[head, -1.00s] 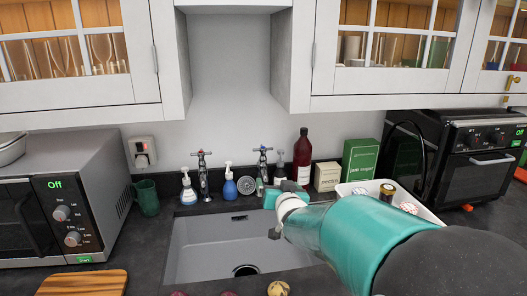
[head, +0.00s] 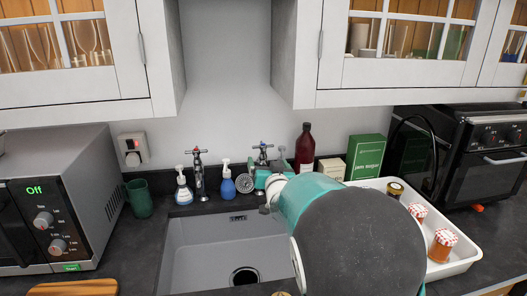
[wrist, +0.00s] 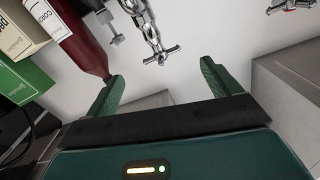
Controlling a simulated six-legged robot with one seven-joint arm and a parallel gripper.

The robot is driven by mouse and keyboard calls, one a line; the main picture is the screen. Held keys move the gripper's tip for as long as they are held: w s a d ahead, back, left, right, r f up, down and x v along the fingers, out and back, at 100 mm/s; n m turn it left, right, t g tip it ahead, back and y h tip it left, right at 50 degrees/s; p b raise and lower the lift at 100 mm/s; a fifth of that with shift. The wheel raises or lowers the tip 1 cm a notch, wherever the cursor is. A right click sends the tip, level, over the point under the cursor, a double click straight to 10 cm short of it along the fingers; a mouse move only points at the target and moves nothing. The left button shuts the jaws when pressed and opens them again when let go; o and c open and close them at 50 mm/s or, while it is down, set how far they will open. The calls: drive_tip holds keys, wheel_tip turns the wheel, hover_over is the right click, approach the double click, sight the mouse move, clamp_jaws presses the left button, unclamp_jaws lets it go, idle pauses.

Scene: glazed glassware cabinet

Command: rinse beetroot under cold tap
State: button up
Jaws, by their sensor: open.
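The right-hand tap (head: 263,155), with a blue mark on its cross handle, stands behind the sink (head: 205,245). My gripper (wrist: 160,82) is open and empty in the wrist view. The same tap's cross handle (wrist: 162,55) shows ahead of the gap between the fingertips, apart from them. In the head view my arm hides most of my gripper, close to that tap. The left-hand tap (head: 199,172) has a red mark; part of a tap (wrist: 290,5) shows at the wrist view's top right. No beetroot shows now. No running water is visible.
A blue soap bottle (head: 227,184) and another pump bottle (head: 183,190) stand by the taps. A dark red bottle (head: 304,150) and a green box (head: 366,155) stand right. A white tray (head: 465,255) holds jars. Wall cabinets (head: 400,75) overhang the counter.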

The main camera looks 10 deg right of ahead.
sight(265, 149)
drive_tip(key=w, duration=0.6)
drive_tip(key=shift+d+r, duration=0.1)
drive_tip(key=shift+r, duration=0.5)
drive_tip(key=shift+w+f, duration=0.25)
drive_tip(key=shift+w, duration=0.85)
drive_tip(key=shift+s+r, duration=0.25)
drive_tip(key=shift+w+f, duration=0.1)
drive_tip(key=shift+w, duration=0.05)
drive_tip(key=shift+w+f, duration=0.1)
drive_tip(key=shift+c, duration=1.1)
drive_tip(key=c, duration=0.7)
